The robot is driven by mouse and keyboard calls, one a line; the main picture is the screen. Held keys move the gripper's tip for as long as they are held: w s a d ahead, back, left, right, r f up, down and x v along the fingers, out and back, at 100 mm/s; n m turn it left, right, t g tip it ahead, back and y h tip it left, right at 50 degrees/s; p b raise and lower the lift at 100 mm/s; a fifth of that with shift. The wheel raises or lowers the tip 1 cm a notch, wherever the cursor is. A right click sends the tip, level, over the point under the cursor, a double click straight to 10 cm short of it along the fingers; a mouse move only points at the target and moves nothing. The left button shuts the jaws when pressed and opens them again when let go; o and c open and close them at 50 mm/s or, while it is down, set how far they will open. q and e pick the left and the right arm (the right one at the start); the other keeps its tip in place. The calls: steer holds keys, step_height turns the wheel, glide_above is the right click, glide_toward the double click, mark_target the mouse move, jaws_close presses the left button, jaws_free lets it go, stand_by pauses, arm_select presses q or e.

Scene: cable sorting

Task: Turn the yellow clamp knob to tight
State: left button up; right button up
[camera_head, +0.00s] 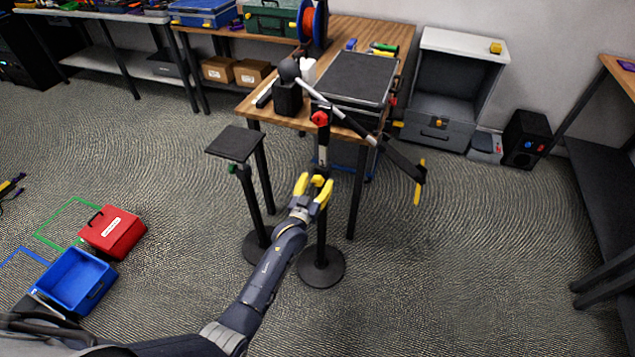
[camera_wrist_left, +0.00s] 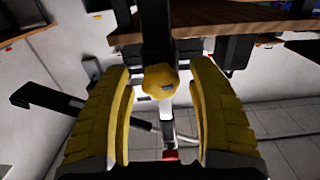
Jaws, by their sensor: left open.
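The yellow clamp knob (camera_wrist_left: 160,82) is a rounded, lobed knob on a dark upright post (camera_wrist_left: 155,30) in the left wrist view. In the head view the knob (camera_head: 318,181) shows as a small yellow patch, partly covered by my gripper. My left gripper (camera_head: 313,187) has yellow fingers and is open. Its fingers stand on either side of the knob, with a visible gap on both sides in the wrist view. I cannot tell the knob's tightness. My right gripper is not in view.
A wooden table (camera_head: 400,62) is behind. A second stand with a black plate (camera_head: 234,143) is to the left.

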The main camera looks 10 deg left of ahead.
arm_select(q)
steer(key=shift+w, duration=0.25)
jaws_close()
stand_by(0.4)
